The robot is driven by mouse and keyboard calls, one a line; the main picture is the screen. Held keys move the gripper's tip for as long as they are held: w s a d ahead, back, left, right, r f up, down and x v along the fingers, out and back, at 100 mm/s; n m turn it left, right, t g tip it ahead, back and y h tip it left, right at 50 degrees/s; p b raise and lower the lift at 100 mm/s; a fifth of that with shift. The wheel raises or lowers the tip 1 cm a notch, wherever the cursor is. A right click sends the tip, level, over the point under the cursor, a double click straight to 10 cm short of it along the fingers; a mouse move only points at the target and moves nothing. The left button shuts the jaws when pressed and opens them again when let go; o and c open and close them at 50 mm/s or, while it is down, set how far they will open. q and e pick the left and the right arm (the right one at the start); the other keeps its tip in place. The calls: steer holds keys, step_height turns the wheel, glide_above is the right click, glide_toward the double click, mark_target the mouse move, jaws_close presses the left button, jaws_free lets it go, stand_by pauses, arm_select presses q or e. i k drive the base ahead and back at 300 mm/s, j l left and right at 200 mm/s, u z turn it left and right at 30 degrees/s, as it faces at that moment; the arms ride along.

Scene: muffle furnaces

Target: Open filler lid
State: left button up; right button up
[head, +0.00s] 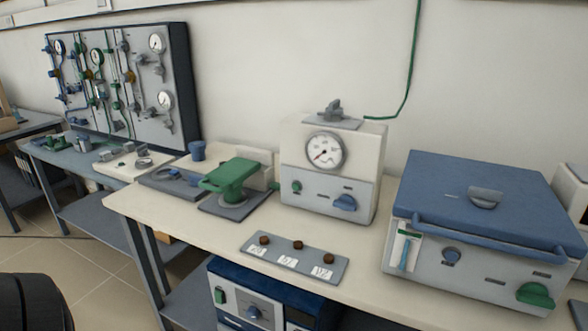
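No part is labelled legibly as the filler lid, so I cannot tell for sure which it is. A grey cap with a raised handle (333,113) sits flat on top of the white gauge unit (368,160), in the middle of the bench. To the right, a blue lid (440,185) with a grey round fitting (485,197) and a front bar handle lies closed on a white box (405,262). A green fixture (231,178) stands on a grey plate left of the gauge unit. Neither of my grippers is in view.
The pale bench (200,228) has a free strip along its front left. A grey plate with three brown knobs (295,262) lies at the front. A green hose (411,70) runs up the wall behind. A gauge panel (135,85) stands far left.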

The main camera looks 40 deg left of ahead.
mark_target(230, 175)
steer(key=u, duration=1.8)
steer(key=i+j+z, duration=0.2)
steer(key=j, duration=0.15)
steer(key=i+j+z, duration=0.15)
steer(key=j, duration=0.2)
steer(key=i+j+z, duration=0.2)
steer(key=j, duration=0.2)
